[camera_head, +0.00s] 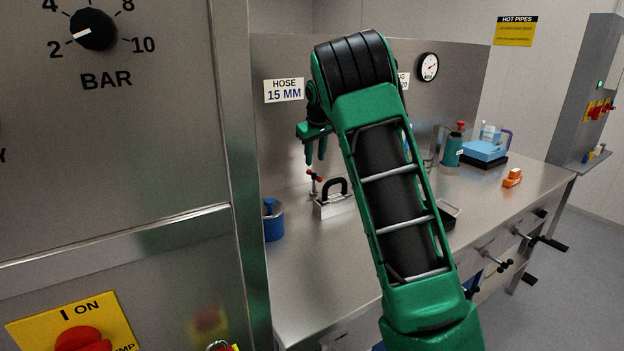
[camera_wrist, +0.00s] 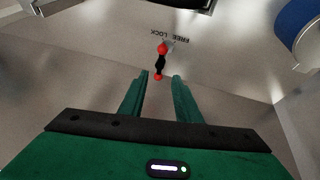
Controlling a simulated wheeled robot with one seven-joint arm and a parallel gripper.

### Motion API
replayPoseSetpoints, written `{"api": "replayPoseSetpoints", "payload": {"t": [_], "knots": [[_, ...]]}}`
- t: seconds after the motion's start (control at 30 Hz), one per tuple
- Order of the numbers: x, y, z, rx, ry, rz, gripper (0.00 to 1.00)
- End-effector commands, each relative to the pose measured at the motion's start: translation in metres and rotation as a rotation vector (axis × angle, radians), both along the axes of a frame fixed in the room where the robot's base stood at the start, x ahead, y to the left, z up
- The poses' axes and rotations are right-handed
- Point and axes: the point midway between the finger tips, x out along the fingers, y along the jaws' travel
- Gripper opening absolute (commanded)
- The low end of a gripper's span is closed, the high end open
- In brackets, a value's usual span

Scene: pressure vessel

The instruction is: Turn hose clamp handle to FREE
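The hose clamp handle (camera_wrist: 160,61) is a small dark bar with red ends, seen in the wrist view just beyond my fingertips. The printed words FREE and LOCK (camera_wrist: 166,36) read upside down beside its far end. In the head view a red-and-dark handle (camera_head: 313,182) stands against the bench's back area, below my gripper (camera_head: 316,152). My gripper's two green fingers (camera_wrist: 160,76) are apart with nothing between them, pointing toward the handle. Which word the handle points at cannot be told clearly.
A metal block with a black grip (camera_head: 334,203) stands just right of the handle. A steel cabinet panel (camera_head: 130,170) fills the left. The front bench top is clear.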

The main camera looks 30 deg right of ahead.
Motion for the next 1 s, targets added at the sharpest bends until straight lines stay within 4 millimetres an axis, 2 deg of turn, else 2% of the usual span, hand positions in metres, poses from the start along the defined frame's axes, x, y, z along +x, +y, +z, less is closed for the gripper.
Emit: {"api": "replayPoseSetpoints", "payload": {"t": [0.17, 0.6, 0.8, 1.0], "knots": [[0.008, -0.001, -0.013, -0.004, 0.001, 0.008, 0.3], [0.035, -0.016, -0.079, -0.004, 0.002, 0.002, 0.3], [0.042, -0.019, -0.095, -0.004, 0.0, 0.004, 0.3], [0.044, -0.019, -0.098, -0.004, -0.001, 0.004, 0.3]]}}
